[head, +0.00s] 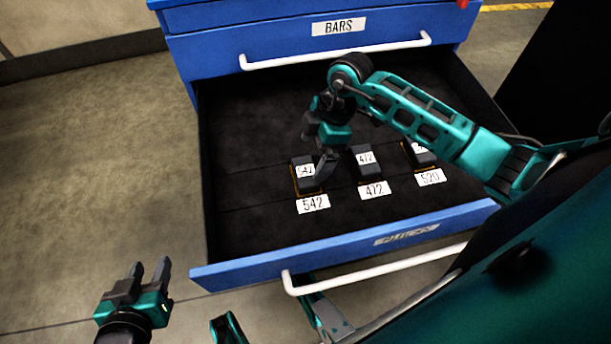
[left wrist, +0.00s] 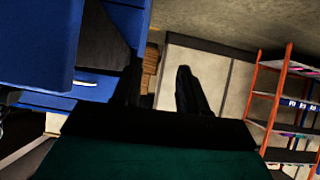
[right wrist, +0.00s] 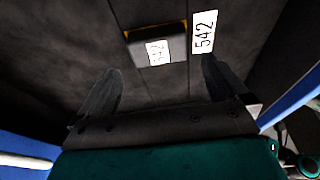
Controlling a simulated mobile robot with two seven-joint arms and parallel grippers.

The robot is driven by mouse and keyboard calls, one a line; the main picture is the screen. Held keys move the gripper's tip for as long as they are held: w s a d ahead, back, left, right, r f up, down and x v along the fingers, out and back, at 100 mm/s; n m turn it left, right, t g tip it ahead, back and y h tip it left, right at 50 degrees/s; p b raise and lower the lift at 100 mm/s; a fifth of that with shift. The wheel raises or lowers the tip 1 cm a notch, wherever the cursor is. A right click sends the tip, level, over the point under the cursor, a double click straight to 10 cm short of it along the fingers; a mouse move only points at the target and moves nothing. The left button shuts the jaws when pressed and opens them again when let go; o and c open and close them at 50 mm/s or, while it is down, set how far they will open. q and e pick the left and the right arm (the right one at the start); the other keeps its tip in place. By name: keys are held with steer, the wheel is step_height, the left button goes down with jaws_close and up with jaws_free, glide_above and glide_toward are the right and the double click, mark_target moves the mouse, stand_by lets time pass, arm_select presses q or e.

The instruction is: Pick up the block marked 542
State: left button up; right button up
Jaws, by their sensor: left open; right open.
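The block marked 542 (head: 304,171) is dark with a white label and stands in the open drawer, behind the white 542 tag (head: 313,204). In the right wrist view the block (right wrist: 157,46) lies ahead of the fingertips and between their lines, with its tag (right wrist: 204,32) to the right. My right gripper (head: 318,165) is open and empty, just above the block in the head view and partly covering it. In the right wrist view a gap shows between fingers and block. My left gripper (head: 149,268) is open and empty, outside the drawer over the floor.
A block marked 472 (head: 366,161) and a block marked 520 (head: 418,155) stand to the right in the same drawer (head: 250,231), my right arm passing near the latter. The blue drawer front has a white handle (head: 380,269). Shelving (left wrist: 284,100) shows in the left wrist view.

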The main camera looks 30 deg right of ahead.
mark_target(305, 170)
steer(key=b+x, duration=0.2)
steer(key=x, duration=0.3)
steer(key=shift+w+a+f, duration=0.1)
steer(key=shift+w+f, duration=0.05)
steer(key=shift+f, duration=0.2)
steer(key=shift+f+b, duration=0.2)
steer(key=shift+b, duration=0.1)
steer(key=shift+c, duration=0.5)
steer(key=c, duration=1)
arm_select(q)
steer(key=shift+w+d+f, duration=0.1)
steer(key=shift+d+f, duration=0.2)
steer(key=shift+f, duration=0.55)
arm_select(e)
steer(key=shift+r, duration=0.1)
steer(key=shift+c, duration=0.6)
steer(key=shift+r, duration=0.1)
